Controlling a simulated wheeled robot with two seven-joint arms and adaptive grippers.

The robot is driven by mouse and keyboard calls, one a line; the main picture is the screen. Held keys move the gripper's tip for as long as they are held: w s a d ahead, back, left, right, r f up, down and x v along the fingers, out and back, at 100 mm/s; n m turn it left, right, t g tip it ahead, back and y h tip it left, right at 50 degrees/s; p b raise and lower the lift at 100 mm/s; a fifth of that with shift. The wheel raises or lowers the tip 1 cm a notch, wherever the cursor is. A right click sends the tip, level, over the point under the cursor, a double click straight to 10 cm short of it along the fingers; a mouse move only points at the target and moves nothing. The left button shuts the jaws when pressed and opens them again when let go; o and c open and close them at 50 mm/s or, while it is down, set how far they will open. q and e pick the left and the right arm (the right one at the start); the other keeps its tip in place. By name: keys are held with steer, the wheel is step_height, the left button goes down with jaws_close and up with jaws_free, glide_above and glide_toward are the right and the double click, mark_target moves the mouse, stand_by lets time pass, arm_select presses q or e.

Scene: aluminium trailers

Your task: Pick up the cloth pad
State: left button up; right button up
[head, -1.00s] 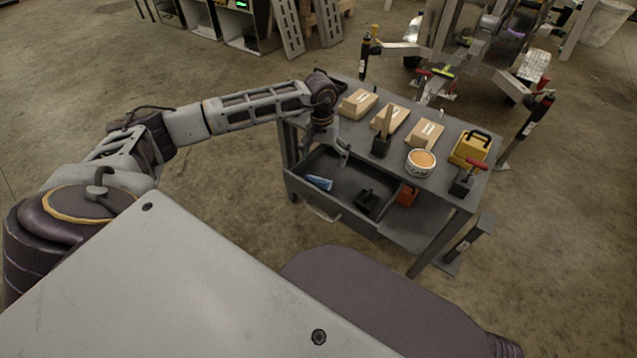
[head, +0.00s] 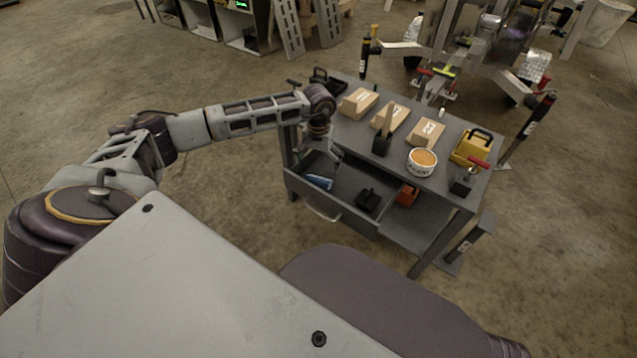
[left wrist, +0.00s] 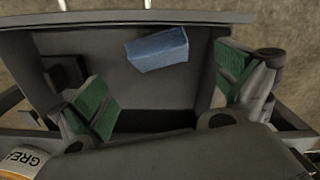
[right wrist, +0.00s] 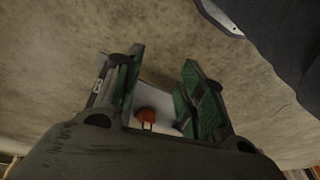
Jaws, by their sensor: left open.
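The cloth pad looks like a small blue block (head: 318,182). It lies at the left end of the open drawer (head: 345,222) of the grey cart, and also shows in the left wrist view (left wrist: 157,49). My left gripper (head: 326,151) is over the drawer, above the pad and apart from it. In the left wrist view its green-padded fingers (left wrist: 165,88) are spread with nothing between them; the pad lies beyond them, towards the drawer's far wall in that picture. My right gripper (right wrist: 162,90) shows only in its own wrist view, its fingers apart and empty.
A black object (head: 367,200) sits in the drawer right of the pad. A red-orange bin (head: 406,194) is on the shelf below.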

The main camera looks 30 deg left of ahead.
mark_target(319, 180)
arm_select(q)
step_height(319, 180, down, 3)
steer(key=shift+f+b, duration=0.2)
steer(key=shift+b, duration=0.15)
steer(key=shift+f, duration=0.4)
arm_select(e)
step_height(319, 180, up, 2)
steer(key=shift+a, duration=0.15)
steer(key=shift+f, duration=0.15)
arm_select(q)
steer(key=shift+f, duration=0.1)
arm_select(e)
steer(key=shift+f, duration=0.1)
arm_select(q)
steer(key=shift+f, duration=0.25)
step_height(319, 180, down, 4)
steer(key=shift+r+b, duration=0.25)
steer(key=shift+b, duration=0.6)
steer(key=shift+f, duration=0.45)
arm_select(e)
steer(key=f, duration=0.1)
steer(key=a+f, duration=0.1)
steer(key=shift+w+f+t+y, duration=0.25)
steer(key=shift+f+t+y, duration=0.05)
steer(key=shift+t+y, duration=0.1)
arm_select(q)
steer(key=shift+c, duration=0.3)
